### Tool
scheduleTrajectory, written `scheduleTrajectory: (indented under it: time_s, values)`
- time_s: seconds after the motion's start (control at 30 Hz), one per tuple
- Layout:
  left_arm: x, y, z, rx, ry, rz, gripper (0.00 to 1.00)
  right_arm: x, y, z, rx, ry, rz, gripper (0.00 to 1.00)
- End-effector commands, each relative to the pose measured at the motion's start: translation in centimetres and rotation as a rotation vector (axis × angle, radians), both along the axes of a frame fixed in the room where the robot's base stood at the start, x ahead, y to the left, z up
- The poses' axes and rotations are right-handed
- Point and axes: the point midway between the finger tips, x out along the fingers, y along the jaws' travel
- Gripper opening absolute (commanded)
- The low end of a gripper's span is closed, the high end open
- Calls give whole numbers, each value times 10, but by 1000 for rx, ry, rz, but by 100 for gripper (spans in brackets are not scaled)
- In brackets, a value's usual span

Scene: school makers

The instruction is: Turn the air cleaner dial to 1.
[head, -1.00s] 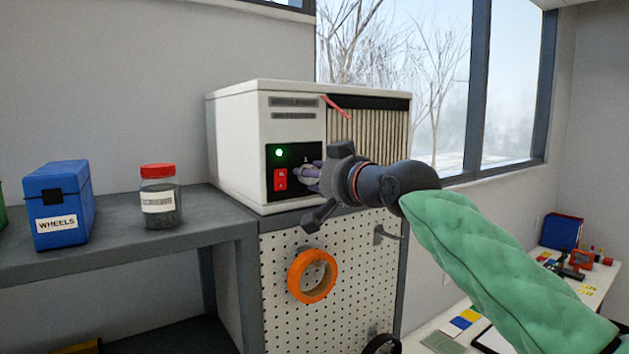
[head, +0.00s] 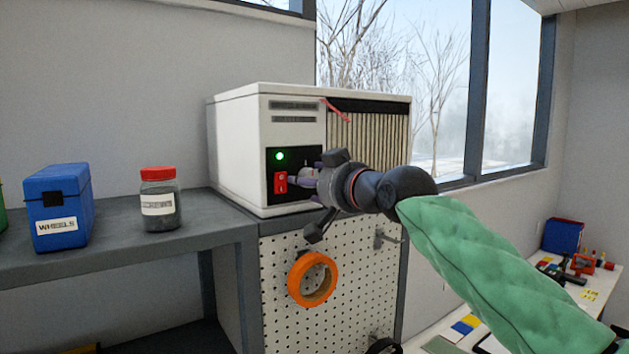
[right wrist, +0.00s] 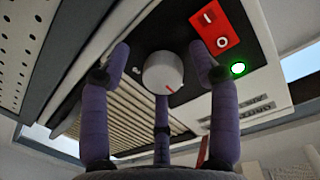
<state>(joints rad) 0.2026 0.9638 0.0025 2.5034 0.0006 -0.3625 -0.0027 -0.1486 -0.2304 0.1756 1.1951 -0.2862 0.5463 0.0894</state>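The air cleaner (head: 233,150) is a white box on the pegboard cabinet. Its black panel carries a lit green lamp (head: 280,156), a red switch (head: 281,183) and the dial. In the right wrist view the round white dial (right wrist: 160,70) has a red pointer line towards its lower right edge. In the head view the right gripper (head: 312,180) partly hides the dial. My left gripper is out of view.
A grey shelf (head: 215,232) at left holds a blue WHEELS box (head: 58,205) and a red-lidded jar (head: 159,200). An orange tape roll (head: 332,283) hangs on the pegboard (head: 365,295) below the gripper. A window is behind at right.

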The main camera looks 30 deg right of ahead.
Motion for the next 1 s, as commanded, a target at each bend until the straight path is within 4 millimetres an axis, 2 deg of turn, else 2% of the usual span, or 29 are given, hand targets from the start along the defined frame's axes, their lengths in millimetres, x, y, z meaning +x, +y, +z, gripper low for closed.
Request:
scheduleTrajectory:
  time_s: [0.23, 0.37, 0.8, 1.0]
  values:
    - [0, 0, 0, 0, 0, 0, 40, -3, -1, 4, 2, -9, -2, 62]
    - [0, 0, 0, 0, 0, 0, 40, -13, -2, 6, 2, -10, -2, 62]
    - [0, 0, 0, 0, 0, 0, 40, -93, -4, 11, 1, -9, -1, 62]
    - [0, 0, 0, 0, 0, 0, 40, -114, -4, 12, 0, -6, 0, 62]
